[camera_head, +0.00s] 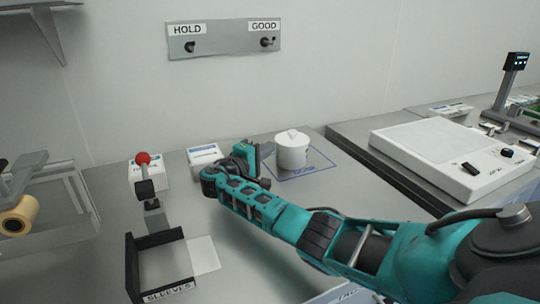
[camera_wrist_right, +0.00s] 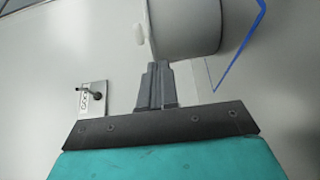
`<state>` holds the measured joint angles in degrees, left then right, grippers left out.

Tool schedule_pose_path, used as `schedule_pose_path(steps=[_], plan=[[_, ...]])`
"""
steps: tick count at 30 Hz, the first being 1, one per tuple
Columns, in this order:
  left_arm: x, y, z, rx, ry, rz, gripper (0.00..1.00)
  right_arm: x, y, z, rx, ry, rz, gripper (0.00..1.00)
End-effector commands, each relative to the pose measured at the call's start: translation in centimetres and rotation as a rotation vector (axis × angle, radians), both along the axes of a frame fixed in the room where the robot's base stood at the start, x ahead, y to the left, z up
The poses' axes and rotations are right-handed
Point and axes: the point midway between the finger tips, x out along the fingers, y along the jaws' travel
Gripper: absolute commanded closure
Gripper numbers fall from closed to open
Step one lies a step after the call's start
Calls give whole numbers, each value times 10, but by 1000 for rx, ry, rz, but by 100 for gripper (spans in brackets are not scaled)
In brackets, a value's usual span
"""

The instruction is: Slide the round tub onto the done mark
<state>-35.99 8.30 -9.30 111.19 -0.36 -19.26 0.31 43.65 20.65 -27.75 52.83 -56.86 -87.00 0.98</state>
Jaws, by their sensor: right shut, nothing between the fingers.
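The round tub (camera_head: 292,154) is white with a small raised part on its lid. It stands upright on the counter over the left and back part of the done mark, a blue outline (camera_head: 322,171) with lettering near its front edge. Whether the tub is wholly inside the outline I cannot tell. My right gripper (camera_head: 268,158) is just left of the tub, shut and empty. In the right wrist view its fingertips (camera_wrist_right: 156,72) are close against the tub's side (camera_wrist_right: 185,25); contact is unclear. The blue line (camera_wrist_right: 240,50) shows beyond the tub. My left gripper is out of view.
A white box (camera_head: 204,155) and a red-knobbed lever (camera_head: 143,158) stand left of my gripper. A black SLEEVES holder (camera_head: 134,268) is at front left. A white machine (camera_head: 445,155) stands right. HOLD and GOOD hooks (camera_head: 224,38) are on the wall.

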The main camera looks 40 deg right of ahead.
Motion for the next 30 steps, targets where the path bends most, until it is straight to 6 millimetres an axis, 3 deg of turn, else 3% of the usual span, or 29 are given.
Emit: schedule_pose_path(steps=[3,30], plan=[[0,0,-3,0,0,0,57,0,0,-15,-1,2,0,100],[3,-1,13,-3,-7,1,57,-18,-27,-12,0,0,0,100]])
